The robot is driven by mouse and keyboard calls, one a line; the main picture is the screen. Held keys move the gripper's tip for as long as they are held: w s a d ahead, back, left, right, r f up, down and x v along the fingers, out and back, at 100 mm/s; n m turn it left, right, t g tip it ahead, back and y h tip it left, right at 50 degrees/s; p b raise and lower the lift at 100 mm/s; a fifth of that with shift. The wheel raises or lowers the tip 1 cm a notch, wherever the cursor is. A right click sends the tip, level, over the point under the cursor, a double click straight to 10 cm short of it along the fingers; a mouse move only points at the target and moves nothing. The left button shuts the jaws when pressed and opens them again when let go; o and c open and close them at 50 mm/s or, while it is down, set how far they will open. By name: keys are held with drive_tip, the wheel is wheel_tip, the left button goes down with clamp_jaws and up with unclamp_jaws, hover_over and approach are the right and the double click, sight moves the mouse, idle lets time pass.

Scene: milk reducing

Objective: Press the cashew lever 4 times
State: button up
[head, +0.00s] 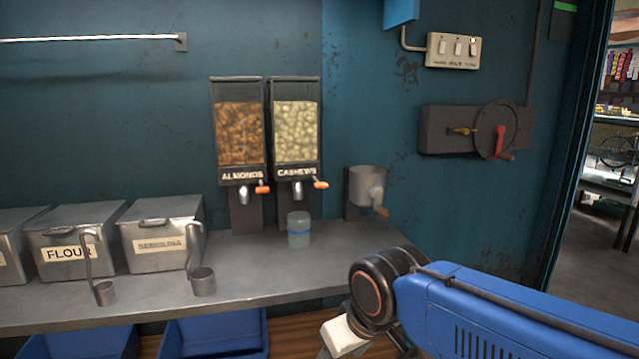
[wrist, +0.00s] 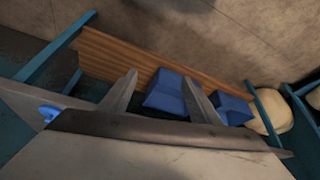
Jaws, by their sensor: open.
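The cashew dispenser (head: 296,125) stands on the counter against the wall, filled with pale nuts and labelled CASHEWS. Its lever (head: 321,185) has an orange tip and sticks out at the lower right of the dispenser. A clear jar with a blue band (head: 299,230) stands upright on the counter below the cashew spout. My gripper (wrist: 160,98) is open in the wrist view, its two fingers apart with nothing between them. In the head view my arm is at the lower right, in front of the counter and well away from the lever.
The almond dispenser (head: 238,130) stands just left, with its own orange-tipped lever (head: 262,189). A metal cup with a wooden handle (head: 368,186) is at the right on the wall. Bins (head: 163,240) and scoops (head: 203,282) fill the counter's left. The counter's right front is clear.

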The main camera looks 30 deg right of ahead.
clamp_jaws()
idle(1.4)
